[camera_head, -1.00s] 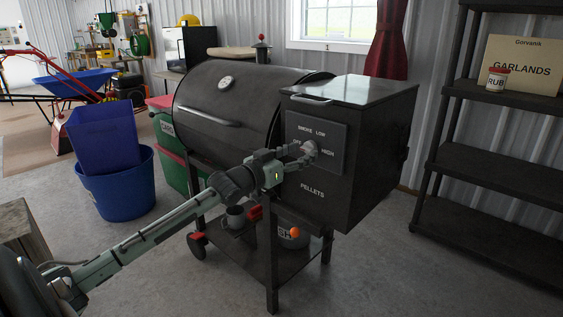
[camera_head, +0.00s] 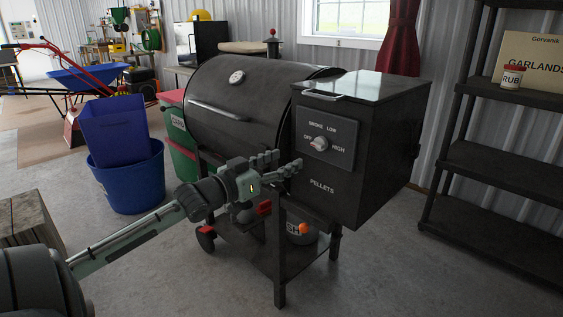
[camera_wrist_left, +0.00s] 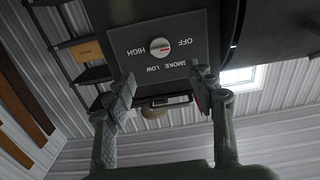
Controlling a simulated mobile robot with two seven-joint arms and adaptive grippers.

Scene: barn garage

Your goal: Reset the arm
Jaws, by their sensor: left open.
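My left arm comes in from the lower left in the head view. Its left gripper (camera_head: 284,165) is open and empty, in front of the pellet grill and below and left of its control knob (camera_head: 319,143). The round knob sits on a dark panel (camera_head: 327,128) marked OFF, SMOKE, LOW and HIGH. The knob and panel also show upside down in the left wrist view (camera_wrist_left: 159,47), beyond the two spread fingers (camera_wrist_left: 163,92). The fingers are apart from the knob. My right gripper is not in view.
The black grill (camera_head: 235,110) with its pellet box (camera_head: 370,150) stands directly ahead. A dark shelf unit (camera_head: 490,165) is at the right. A blue bin (camera_head: 135,185) and a blue wheelbarrow (camera_head: 85,78) are at the left. Bare concrete floor lies in front of the grill.

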